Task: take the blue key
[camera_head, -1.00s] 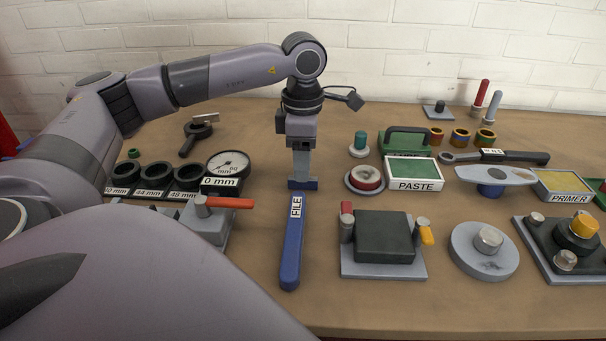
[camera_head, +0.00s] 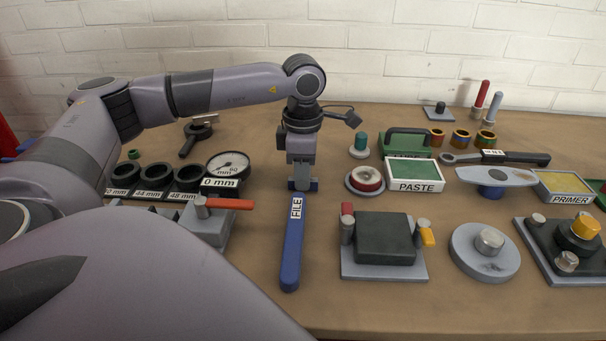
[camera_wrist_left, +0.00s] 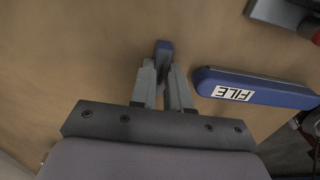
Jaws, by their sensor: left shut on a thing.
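The blue key (camera_head: 314,185) is a small blue piece at the tips of my left gripper (camera_head: 302,184), low over the table just behind the blue file. My left gripper points down and is shut on it. In the left wrist view, the key (camera_wrist_left: 164,46) shows as a small blue block between the close-set fingertips (camera_wrist_left: 163,62). The fingers hide part of it, and I cannot tell if it still touches the table. My right gripper is not in view.
The blue file (camera_head: 291,245) lies right in front of the left gripper. A dial gauge (camera_head: 228,167) and black rings (camera_head: 155,175) stand to the left. A red-and-white round piece (camera_head: 365,180) and the paste box (camera_head: 414,174) stand to the right.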

